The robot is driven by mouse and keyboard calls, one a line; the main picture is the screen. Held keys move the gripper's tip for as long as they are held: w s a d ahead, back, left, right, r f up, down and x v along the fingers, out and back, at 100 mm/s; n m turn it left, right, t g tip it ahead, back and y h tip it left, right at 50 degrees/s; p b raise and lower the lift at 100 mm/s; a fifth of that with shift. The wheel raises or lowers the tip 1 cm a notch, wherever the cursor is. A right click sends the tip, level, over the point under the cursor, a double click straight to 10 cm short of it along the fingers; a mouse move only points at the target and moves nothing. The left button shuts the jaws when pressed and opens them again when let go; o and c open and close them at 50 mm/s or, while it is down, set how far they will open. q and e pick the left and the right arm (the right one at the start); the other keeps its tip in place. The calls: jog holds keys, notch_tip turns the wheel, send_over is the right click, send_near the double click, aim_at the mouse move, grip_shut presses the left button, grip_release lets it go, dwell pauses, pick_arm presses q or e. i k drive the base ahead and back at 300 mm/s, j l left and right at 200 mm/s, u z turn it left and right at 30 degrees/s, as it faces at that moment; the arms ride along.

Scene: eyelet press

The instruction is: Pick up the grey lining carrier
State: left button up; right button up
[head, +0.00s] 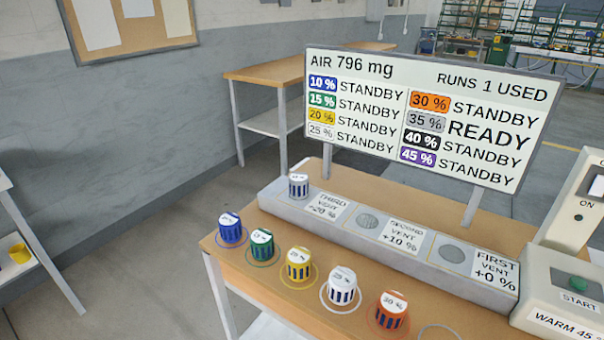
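The grey lining carrier (298,186) is a small ribbed cup with a pale labelled top. It stands upright at the left end of the long grey vent block (400,246), beside the label that reads THIRD and +20 %. Neither of my grippers shows in the head view.
Blue (231,228), green (262,244), yellow (299,263), white (341,286) and orange (392,310) carriers stand in rings along the table's front. An empty grey ring (440,333) lies right of them. The display board (428,118) reads 35 % READY. A START box (565,290) stands right.

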aim_at(298, 180)
jog(key=i+j+z, duration=0.4)
jog(key=j, duration=0.6)
jog(key=i+j+z, duration=0.2)
jog(key=j+z, duration=0.2)
jog(key=j, duration=0.6)
jog(key=j+z, duration=0.35)
jog(key=j, duration=0.75)
jog(key=j+z, duration=0.4)
jog(key=j, duration=0.7)
